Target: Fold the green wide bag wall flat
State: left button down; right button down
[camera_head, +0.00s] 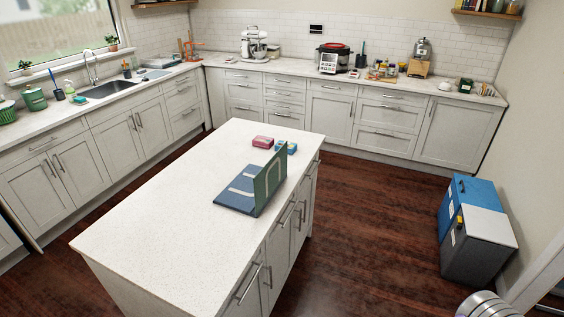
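The green wide bag wall (266,186) stands upright on the kitchen island, near its right edge. A pale, curved handle-like shape shows on its face. A dark blue panel (236,201) with light strips lies flat on the island to its left, meeting the foot of the green wall. Together they form an L shape. The far side of the green wall is hidden. Neither of my grippers is in view.
The white island top (160,220) is clear in front and at left. A pink box (263,142) and small teal boxes (281,146) sit behind the bag. Counters line the back and left. A blue and grey bin (474,235) stands on the floor at right.

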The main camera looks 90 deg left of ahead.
aim_at(269, 178)
jog(key=u, duration=2.15)
jog(key=i, duration=1.75)
jog(key=u, duration=0.95)
